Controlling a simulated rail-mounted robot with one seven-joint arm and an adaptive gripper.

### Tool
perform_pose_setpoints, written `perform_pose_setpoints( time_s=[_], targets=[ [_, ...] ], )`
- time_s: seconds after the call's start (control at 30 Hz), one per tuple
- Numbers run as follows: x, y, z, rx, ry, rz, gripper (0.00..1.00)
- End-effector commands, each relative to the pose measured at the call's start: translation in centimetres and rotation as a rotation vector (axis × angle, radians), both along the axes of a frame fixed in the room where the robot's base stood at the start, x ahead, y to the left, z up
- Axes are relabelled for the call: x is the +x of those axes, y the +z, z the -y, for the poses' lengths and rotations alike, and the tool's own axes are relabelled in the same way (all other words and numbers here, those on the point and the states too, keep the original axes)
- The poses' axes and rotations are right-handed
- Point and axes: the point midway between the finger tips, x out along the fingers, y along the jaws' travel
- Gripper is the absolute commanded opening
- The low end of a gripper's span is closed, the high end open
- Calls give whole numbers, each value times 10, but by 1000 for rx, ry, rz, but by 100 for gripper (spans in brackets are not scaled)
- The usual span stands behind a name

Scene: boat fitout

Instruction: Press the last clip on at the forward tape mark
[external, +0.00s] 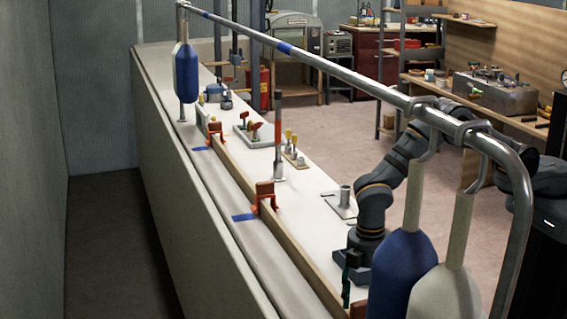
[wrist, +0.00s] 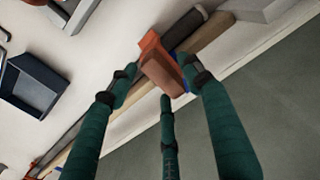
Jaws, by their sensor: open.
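An orange clip (wrist: 160,62) sits at the wooden batten (wrist: 205,38) in the wrist view, with a bit of blue tape (wrist: 184,60) showing beside it. The green fingers of my gripper (wrist: 160,95) are open around the clip; whether any finger touches it I cannot tell. In the external view my gripper (external: 347,278) is low at the near end, and only a sliver of the orange clip (external: 358,309) shows. Two other orange clips stand along the batten (external: 235,170): a middle one (external: 265,196) near a blue tape mark (external: 243,217), and a far one (external: 215,128) near another tape mark (external: 200,148).
A metal handrail (external: 350,78) runs above the deck. A blue fender (external: 402,275) and a white fender (external: 447,292) hang close to my arm. A dark blue tray (wrist: 30,84) lies beside the batten. Tools stand on the deck farther back.

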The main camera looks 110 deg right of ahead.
Motion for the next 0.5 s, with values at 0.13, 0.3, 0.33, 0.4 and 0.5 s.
perform_pose_setpoints(
  time_s=[0.13, 0.3, 0.33, 0.4, 0.5],
  targets=[
    [2, 31, 0, 0, 1, 6, 50],
    [1, 67, 0, 0, 1, 5, 50],
    [1, 73, 0, 0, 1, 5, 50],
    [1, 84, 0, 0, 1, 3, 50],
    [1, 97, 0, 0, 1, 2, 50]
  ],
)
